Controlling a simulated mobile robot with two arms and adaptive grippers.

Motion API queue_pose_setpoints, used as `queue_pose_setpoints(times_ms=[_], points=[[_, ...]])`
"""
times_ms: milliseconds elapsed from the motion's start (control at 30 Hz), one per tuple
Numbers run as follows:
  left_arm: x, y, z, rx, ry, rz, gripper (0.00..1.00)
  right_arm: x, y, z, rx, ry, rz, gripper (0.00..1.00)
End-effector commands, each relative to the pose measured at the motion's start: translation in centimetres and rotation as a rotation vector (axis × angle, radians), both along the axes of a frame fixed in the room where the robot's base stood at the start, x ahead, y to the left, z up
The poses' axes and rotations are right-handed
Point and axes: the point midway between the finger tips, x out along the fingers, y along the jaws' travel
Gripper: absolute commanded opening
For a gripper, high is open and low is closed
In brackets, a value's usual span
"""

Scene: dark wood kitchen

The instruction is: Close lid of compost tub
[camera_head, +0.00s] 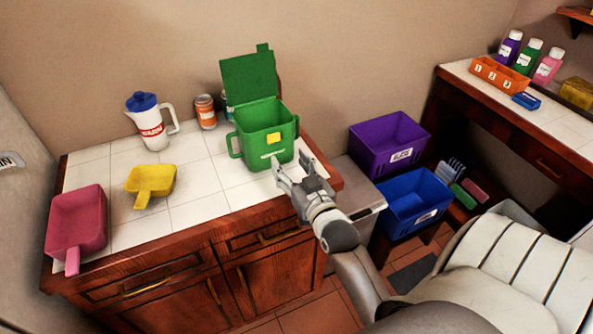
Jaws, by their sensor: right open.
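The green compost tub (262,147) stands upright on the white tiled counter. Its green lid (249,77) is raised at the back, standing up and leaning against or near the wall. A yellow label is on the tub's front and a handle shows on its left side. My right gripper (294,168) is open and empty, low at the front right of the tub, over the counter's front edge; I cannot tell whether it touches the tub. My left gripper is not in view.
A white jug with a blue lid (150,124), cans (205,112), a yellow scoop (151,182) and a pink dustpan (76,226) stand on the counter (196,190). Purple (389,145) and blue bins (414,202) are to the right. Space above the tub is clear.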

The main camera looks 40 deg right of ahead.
Motion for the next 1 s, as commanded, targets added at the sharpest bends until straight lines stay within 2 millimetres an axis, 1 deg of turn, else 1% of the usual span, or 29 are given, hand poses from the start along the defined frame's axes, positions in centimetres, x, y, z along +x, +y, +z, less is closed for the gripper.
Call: queue_pose_setpoints(times_ms=[33, 100, 300, 900, 1000], points=[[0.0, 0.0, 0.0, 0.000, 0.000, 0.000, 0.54, -0.8, 0.2, -0.1, 0.000, 0.002, 0.000, 0.54], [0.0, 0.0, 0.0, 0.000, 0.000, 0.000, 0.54, -1.6, 0.4, -0.1, -0.001, 0.002, 0.001, 0.54], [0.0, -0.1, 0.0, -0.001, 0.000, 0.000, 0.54, -2.8, 0.7, 0.0, -0.001, -0.001, 0.001, 0.54], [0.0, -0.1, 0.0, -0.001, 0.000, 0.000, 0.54, -2.9, 0.7, 0.0, -0.001, 0.000, 0.001, 0.54], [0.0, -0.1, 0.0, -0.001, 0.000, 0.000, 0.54, -3.0, 1.1, -0.4, 0.001, 0.023, 0.011, 0.54]])
